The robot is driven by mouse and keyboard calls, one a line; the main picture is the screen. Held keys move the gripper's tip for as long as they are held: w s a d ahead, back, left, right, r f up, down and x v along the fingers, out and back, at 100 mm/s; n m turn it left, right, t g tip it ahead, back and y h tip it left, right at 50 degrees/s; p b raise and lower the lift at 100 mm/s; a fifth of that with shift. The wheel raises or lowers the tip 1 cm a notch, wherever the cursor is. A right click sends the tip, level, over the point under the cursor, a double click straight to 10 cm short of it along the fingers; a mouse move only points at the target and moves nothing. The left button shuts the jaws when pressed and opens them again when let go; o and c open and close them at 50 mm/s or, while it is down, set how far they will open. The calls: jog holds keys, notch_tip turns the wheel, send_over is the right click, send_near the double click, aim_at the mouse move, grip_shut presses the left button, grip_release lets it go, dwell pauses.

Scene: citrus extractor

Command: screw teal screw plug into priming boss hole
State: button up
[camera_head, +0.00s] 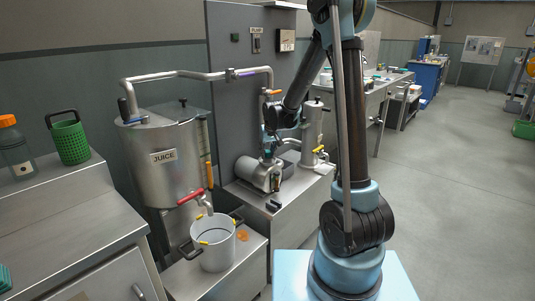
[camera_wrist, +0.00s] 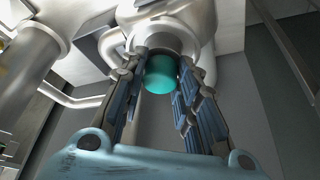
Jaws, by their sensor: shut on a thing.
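The teal screw plug (camera_wrist: 160,74) shows in the wrist view between my two fingertips. My gripper (camera_wrist: 162,78) is shut on it. Directly behind the plug is a round metal end with a pale ring (camera_wrist: 163,38), which looks like the priming boss. Its hole is hidden by the plug, and I cannot tell whether the plug touches it or how far it is in. In the head view my gripper (camera_head: 267,138) hangs just above the metal pump (camera_head: 260,172). The plug is too small there to make out clearly.
The pump stands on a steel bench beside a grey panel. An overhead pipe (camera_head: 205,75) runs down close to my gripper. An upright metal cylinder (camera_head: 312,128) stands to the right.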

jog(key=shift+w+m, duration=0.1)
jog(key=shift+m, duration=0.2)
jog(key=shift+m+h, duration=0.3)
jog(key=shift+m, duration=0.3)
jog(key=shift+m+h, duration=0.4)
jog(key=shift+m, duration=0.5)
jog(key=shift+a+m+h, duration=0.1)
jog(key=shift+m+h, duration=0.2)
jog(key=shift+m, duration=0.5)
jog(key=o, duration=0.6)
jog(key=shift+f, duration=0.1)
jog(key=shift+c, duration=0.2)
